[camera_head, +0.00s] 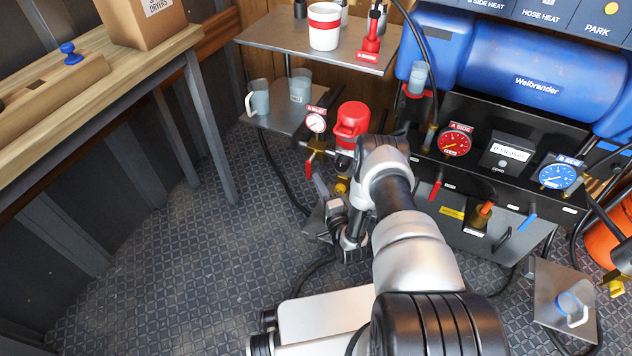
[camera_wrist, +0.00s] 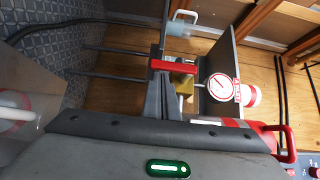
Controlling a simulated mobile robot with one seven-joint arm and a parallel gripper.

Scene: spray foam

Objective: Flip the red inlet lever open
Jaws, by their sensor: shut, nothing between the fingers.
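The red inlet lever (camera_head: 308,171) hangs down from a brass valve under a white gauge (camera_head: 315,123) with a red label. In the wrist view the red lever (camera_wrist: 182,66) lies across the picture in front of the brass fitting, with the gauge (camera_wrist: 222,88) to its right. My gripper (camera_head: 319,183) is beside the lower part of the lever. In the wrist view its grey fingers (camera_wrist: 162,85) are together and empty, with their tips at the left end of the lever. I cannot tell whether they touch it.
A red pump (camera_head: 352,120) stands right of the gauge. A shelf with cups (camera_head: 290,118) is behind, and a higher metal shelf (camera_head: 290,38) is above. A black panel with red and blue gauges (camera_head: 480,155) is at right. Floor at left is clear.

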